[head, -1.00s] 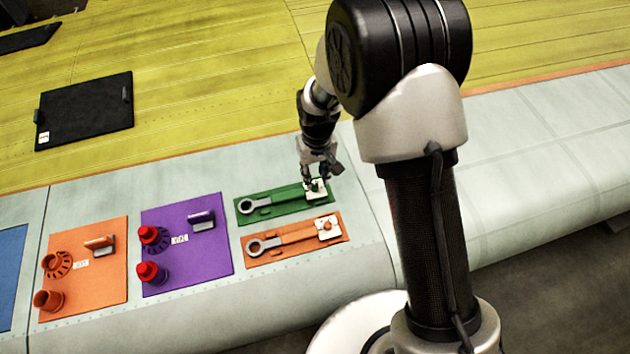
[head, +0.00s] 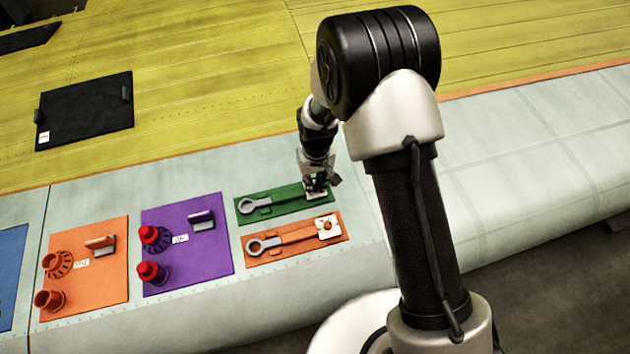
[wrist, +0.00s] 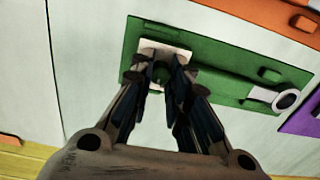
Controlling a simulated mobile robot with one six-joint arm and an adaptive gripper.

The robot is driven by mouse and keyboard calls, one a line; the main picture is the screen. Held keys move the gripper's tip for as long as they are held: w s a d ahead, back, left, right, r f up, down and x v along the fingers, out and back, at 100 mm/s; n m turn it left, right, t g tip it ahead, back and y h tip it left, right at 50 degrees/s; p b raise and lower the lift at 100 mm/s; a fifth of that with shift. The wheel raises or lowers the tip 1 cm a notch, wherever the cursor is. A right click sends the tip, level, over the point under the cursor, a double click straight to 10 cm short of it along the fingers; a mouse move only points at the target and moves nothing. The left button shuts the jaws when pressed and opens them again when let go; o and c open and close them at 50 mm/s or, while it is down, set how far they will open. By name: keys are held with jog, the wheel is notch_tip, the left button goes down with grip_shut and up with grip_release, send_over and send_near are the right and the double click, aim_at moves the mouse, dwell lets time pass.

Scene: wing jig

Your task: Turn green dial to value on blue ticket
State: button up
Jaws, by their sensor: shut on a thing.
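The green board (head: 284,203) lies on the pale wing surface, with a white dial plate at its right end. In the wrist view the board (wrist: 215,72) carries this white plate (wrist: 174,51) with the small green dial (wrist: 162,71) on it. My gripper (wrist: 163,74) is shut on the green dial, one finger on each side. In the head view my gripper (head: 316,187) covers most of the dial. The dial's markings and pointer are too small or hidden to read. I cannot make out a blue ticket in either view.
An orange board (head: 292,239) with a similar wrench and dial lies just in front. A purple board (head: 187,262) with red-capped posts and an orange board (head: 110,285) with posts stand left. A blue panel (head: 12,262) is at the left edge. The right surface is clear.

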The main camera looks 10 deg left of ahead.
aim_at(316, 185)
grip_shut()
jog(key=shift+f+m+b, duration=0.1)
jog(key=shift+m+b, duration=0.45)
jog(key=shift+m, duration=0.05)
jog(key=shift+m+b, duration=0.35)
jog(key=shift+m, duration=0.55)
jog(key=o, duration=0.5)
grip_release()
notch_tip(316, 185, up, 12)
jog(key=shift+d+r, duration=0.1)
jog(key=shift+o, duration=0.2)
